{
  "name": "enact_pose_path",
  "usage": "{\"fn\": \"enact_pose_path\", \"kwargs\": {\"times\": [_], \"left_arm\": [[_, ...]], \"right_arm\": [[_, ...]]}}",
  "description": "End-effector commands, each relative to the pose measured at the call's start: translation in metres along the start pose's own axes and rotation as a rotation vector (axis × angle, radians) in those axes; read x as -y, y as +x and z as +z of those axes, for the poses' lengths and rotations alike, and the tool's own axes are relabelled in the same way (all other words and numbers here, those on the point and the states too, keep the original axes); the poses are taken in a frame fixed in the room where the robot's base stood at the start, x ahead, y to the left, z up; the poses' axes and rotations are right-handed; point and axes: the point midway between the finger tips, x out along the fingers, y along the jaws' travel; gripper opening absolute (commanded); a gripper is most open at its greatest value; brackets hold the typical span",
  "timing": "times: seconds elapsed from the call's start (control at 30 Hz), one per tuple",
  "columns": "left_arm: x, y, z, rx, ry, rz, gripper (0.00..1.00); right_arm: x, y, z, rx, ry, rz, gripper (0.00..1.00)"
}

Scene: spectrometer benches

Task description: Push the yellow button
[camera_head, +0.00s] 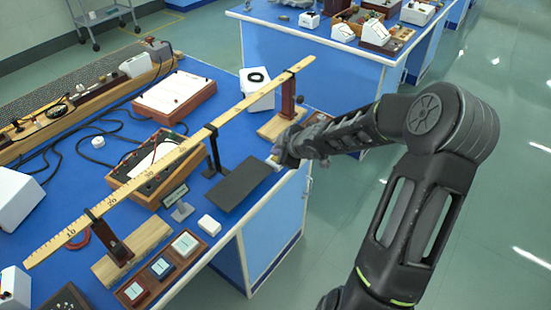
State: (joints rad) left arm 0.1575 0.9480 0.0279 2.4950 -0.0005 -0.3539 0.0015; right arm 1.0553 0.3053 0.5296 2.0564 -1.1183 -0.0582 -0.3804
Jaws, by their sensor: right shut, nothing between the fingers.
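I cannot make out a yellow button for certain in the head view. My right gripper (279,158) is shut and empty, at the right edge of the blue bench (225,232), by the far end of a dark flat plate (243,185). Its fingertips are small and partly hidden by the wrist. A small pale patch shows at the fingertips, and I cannot tell what it is. A wooden panel (146,270) with several square pads lies at the bench's front edge, apart from the gripper. My left gripper is not in view.
A long wooden ruler (170,160) spans the bench on stands, left of the gripper. A white-topped box (174,96), a wooden-framed device (153,166) and a small white block (209,225) stand around it. Open floor (400,270) lies right of the bench.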

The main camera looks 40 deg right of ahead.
Motion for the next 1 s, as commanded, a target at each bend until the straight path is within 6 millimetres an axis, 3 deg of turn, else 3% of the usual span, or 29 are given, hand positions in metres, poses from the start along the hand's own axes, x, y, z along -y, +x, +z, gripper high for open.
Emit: {"fn": "enact_pose_path", "kwargs": {"times": [1.0], "left_arm": [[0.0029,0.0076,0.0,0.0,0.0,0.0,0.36]], "right_arm": [[0.0051,0.0068,0.0053,0.0,0.0,0.0,0.0]]}}
